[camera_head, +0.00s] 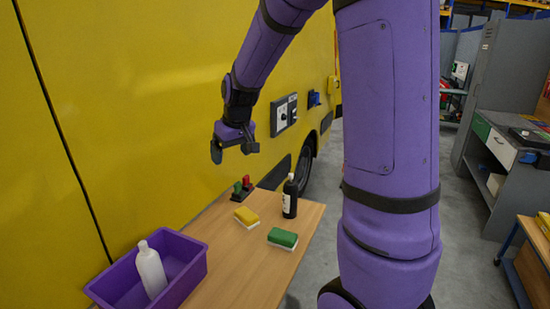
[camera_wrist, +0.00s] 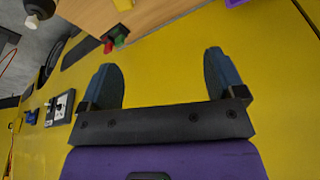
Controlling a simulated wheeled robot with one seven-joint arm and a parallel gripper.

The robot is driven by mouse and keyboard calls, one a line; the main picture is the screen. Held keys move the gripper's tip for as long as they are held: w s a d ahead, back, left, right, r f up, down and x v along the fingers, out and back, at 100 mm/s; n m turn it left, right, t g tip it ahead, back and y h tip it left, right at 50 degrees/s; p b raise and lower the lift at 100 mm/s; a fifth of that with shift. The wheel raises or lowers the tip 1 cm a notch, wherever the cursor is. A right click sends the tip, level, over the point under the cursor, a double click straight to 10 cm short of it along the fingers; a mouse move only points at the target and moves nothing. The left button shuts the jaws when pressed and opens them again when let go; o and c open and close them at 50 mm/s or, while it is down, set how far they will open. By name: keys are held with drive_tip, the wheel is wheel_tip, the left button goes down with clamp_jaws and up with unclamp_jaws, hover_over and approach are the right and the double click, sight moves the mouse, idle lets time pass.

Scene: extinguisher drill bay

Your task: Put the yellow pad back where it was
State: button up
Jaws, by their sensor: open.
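The yellow pad (camera_head: 246,217) lies on the wooden table, with a pale layer at its lower edge. My gripper (camera_head: 233,151) hangs in the air above and behind the yellow pad, close to the yellow vehicle panel. In the wrist view my gripper (camera_wrist: 163,82) has its two fingers wide apart with nothing between them.
The wooden table (camera_head: 235,275) bears a purple bin (camera_head: 200,267) with a white bottle (camera_head: 151,270) in it, a dark bottle (camera_head: 290,197), and a dark holder with green and red knobs (camera_head: 242,188). The yellow vehicle (camera_head: 140,100) stands behind. Bare tabletop lies between bin and pads.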

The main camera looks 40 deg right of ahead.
drive_tip(key=s+a+r, duration=0.3)
drive_tip(key=s, duration=0.6)
drive_tip(key=s+a+r+t, duration=0.1)
drive_tip(key=s+a+r, duration=0.2)
drive_tip(key=s, duration=0.6)
drive_tip(key=s+a+r, duration=0.3)
drive_tip(key=s+r, duration=0.1)
drive_tip(key=s, duration=0.5)
drive_tip(key=shift+s+r+t, duration=0.15)
drive_tip(key=shift+t, duration=0.25)
